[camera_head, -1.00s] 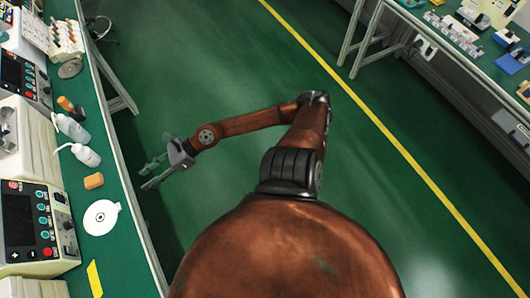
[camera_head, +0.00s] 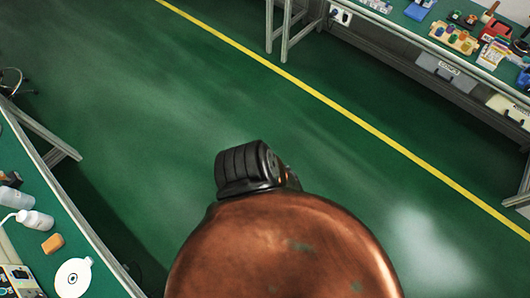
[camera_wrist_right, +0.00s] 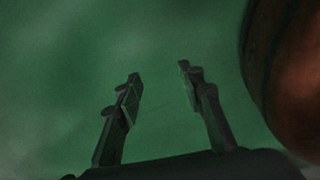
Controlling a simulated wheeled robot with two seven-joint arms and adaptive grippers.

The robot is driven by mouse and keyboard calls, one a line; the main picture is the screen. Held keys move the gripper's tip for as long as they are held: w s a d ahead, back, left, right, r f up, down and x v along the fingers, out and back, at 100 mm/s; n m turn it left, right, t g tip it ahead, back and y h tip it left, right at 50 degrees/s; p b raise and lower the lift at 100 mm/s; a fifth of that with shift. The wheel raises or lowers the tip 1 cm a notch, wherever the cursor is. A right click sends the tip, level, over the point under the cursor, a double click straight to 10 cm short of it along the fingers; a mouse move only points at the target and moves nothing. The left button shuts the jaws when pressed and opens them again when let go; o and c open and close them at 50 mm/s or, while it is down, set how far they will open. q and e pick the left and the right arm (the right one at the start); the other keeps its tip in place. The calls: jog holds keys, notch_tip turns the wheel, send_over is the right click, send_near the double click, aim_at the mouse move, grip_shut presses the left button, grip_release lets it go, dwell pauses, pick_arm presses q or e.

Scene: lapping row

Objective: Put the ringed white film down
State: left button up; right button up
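A white disc with a small dark ring at its centre (camera_head: 73,278), which matches the ringed white film, lies flat on the green left bench at the lower left of the head view. No gripper is at it in that view. My right gripper (camera_wrist_right: 158,88) shows in the right wrist view. Its two fingers are apart with only green floor between them, so it is open and empty. My left gripper is in neither current view.
On the left bench (camera_head: 98,280) stand an orange block (camera_head: 53,244), a white bottle (camera_head: 36,220) and a control unit (camera_head: 20,279). A far bench at the upper right holds a tray of coloured items (camera_head: 455,38). Green floor with a yellow line (camera_head: 330,103) lies clear between them.

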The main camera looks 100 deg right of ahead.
jog(key=s+a+f+m+g, duration=0.2)
jog(key=s+a, duration=0.4)
jog(key=s, duration=0.3)
jog(key=shift+a+y, duration=0.15)
jog(key=shift+y, duration=0.25)
